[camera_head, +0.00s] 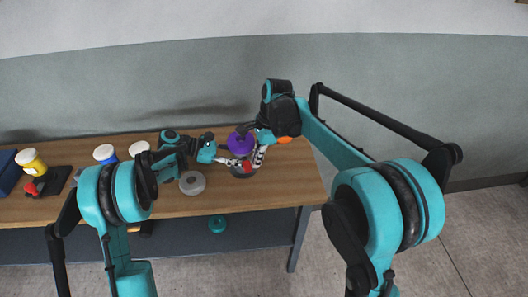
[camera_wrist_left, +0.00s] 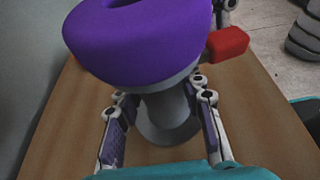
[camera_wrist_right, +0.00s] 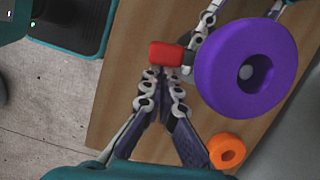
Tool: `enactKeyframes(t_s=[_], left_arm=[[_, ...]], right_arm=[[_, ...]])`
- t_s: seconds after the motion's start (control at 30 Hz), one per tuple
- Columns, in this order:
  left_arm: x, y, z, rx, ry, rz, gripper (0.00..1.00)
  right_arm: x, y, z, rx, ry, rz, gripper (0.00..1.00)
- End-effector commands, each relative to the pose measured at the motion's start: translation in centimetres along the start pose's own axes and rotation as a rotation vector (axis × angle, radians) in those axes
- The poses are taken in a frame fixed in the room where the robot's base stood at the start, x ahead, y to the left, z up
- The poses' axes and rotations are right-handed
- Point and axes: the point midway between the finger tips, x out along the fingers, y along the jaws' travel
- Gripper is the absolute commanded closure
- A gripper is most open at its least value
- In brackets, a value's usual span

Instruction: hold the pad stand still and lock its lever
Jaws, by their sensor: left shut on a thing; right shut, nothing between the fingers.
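The pad stand has a purple ring-shaped pad (camera_head: 240,143) on top, also seen in both wrist views (camera_wrist_left: 140,45) (camera_wrist_right: 246,67). Below the pad are a grey post and round base (camera_wrist_left: 168,120). Its red lever (camera_wrist_left: 228,43) sticks out to the right under the pad in the left wrist view; it also shows in the right wrist view (camera_wrist_right: 166,53). My left gripper (camera_wrist_left: 160,100) is shut on the stand's post, below the pad. My right gripper (camera_wrist_right: 160,78) is shut and empty, with its fingertips close beside the lever; I cannot tell whether they touch it.
The stand is near the right end of the wooden table (camera_head: 255,198). Jars (camera_head: 31,161) and (camera_head: 104,153) stand further left. A wall rises behind the table.

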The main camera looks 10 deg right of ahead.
Motion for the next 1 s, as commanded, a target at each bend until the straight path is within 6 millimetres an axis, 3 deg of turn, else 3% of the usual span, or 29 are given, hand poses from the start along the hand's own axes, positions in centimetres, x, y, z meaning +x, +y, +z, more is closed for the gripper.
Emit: enactKeyframes(t_s=[1.0], left_arm=[[0.0, 0.0, 0.0, 0.000, 0.000, 0.000, 1.00]], right_arm=[[-0.1, -1.2, -0.4, 0.053, 0.000, -0.014, 1.00]])
